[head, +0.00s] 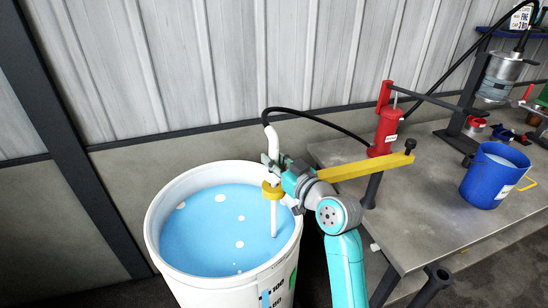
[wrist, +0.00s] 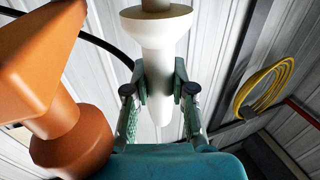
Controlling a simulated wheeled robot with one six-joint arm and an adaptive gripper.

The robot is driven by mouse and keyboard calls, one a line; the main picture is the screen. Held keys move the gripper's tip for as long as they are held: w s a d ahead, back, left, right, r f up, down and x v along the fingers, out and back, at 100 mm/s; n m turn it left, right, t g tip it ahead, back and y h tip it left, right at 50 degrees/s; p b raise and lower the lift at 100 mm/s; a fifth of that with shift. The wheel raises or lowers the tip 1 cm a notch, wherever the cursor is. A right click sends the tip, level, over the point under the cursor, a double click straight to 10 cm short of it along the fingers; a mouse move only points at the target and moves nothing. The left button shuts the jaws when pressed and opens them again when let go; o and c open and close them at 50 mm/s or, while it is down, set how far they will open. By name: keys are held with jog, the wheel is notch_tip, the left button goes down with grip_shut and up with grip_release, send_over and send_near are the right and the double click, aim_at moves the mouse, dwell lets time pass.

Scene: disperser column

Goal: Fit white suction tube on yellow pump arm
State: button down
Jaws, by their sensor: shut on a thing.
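The white suction tube (head: 274,218) hangs roughly upright over the drum, its lower part reaching the blue liquid. A black hose joins its top. My gripper (head: 273,166) is shut on the tube's upper part. In the wrist view both fingers (wrist: 160,90) press the white tube (wrist: 157,45) just under its wide flared collar. The yellow pump arm (head: 372,167) runs from the bench over the drum, partly hidden by my wrist. Its yellow end ring (head: 272,191) is at the tube, below my fingers. I cannot tell whether the tube is seated in it.
The white drum (head: 160,225) stands below. The metal bench (head: 425,215) at right bears a red pump cylinder (head: 386,130), a blue bucket (head: 490,178) and several smaller items. An orange part (wrist: 55,110) is close at left in the wrist view. A yellow coil (wrist: 265,88) hangs right.

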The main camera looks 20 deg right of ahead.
jog(key=shift+f, duration=0.1)
jog(key=c, duration=0.9)
grip_release()
jog(key=shift+s+d+f, duration=0.1)
jog(key=shift+s+d, duration=0.1)
jog(key=shift+s, duration=0.4)
jog(key=v, duration=1)
jog(key=shift+s, duration=0.4)
jog(key=shift+d, duration=0.1)
